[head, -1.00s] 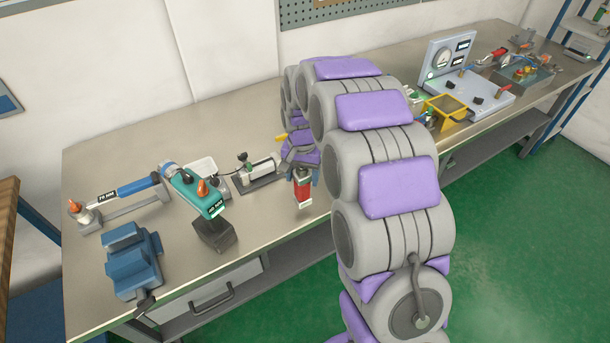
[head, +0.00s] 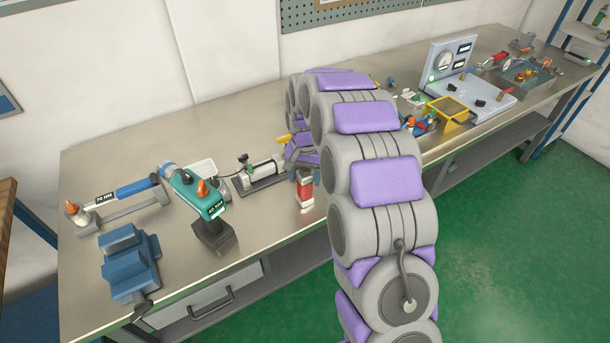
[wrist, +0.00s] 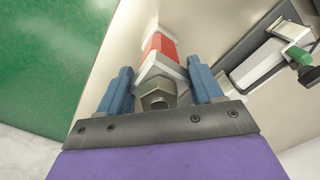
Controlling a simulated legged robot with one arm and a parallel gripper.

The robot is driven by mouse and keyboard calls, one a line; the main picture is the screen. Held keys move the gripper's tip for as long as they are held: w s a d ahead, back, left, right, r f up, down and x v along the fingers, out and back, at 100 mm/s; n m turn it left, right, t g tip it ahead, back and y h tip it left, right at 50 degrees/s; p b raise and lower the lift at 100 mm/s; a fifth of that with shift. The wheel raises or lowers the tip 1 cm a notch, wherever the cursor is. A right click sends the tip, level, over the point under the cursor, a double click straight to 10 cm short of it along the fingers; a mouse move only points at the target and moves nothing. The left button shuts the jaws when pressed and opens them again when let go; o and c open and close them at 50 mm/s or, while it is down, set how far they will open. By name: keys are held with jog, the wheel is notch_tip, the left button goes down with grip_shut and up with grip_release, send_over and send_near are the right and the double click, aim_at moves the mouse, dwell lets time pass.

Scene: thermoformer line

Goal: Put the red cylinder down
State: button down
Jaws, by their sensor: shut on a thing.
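The red cylinder (head: 305,189) is upright in the head view, with pale ends, close to the bench's front edge. My gripper (head: 304,169) is above it and shut on its upper part. In the wrist view the red cylinder (wrist: 160,46) lies between the two blue fingers of my gripper (wrist: 161,84), with a grey hex end toward the camera. Its lower end is over the steel bench (head: 265,225); I cannot tell whether it touches the top.
A grey clamp-like device (head: 262,173) stands just left of my gripper. A teal drill (head: 203,200) and blue vise (head: 130,262) are farther left. The yellow-framed box (head: 447,108) is to the right. Bare bench lies between the drill and the cylinder.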

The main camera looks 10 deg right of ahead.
jog(key=shift+a, duration=0.15)
jog(key=shift+c, duration=2)
grip_release()
jog(key=shift+a, duration=0.15)
jog(key=shift+o, duration=1.2)
jog(key=shift+d, duration=0.2)
